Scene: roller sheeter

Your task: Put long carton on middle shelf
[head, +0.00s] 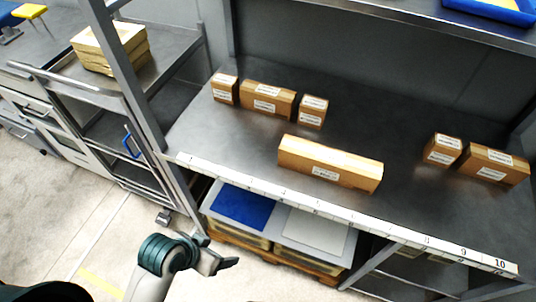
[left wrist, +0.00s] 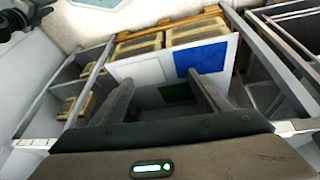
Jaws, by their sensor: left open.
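The long carton (head: 328,165) is a brown box with a white label. It lies on the grey metal middle shelf (head: 230,135), close to the numbered front edge, and no gripper touches it. My left gripper (head: 218,262) is in front of the shelf and lower, left of the carton and apart from it. In the left wrist view my left gripper (left wrist: 160,88) is open, with nothing between its fingers, above the crates under the shelf. The carton cannot be made out in that view. My right gripper is not in view.
Several smaller cartons stand on the shelf: a group at back left (head: 267,98) and a pair at right (head: 493,165). Crates with a blue sheet (head: 243,205) sit below. A metal post (head: 135,85) divides off a rack with stacked yellow blocks (head: 110,45).

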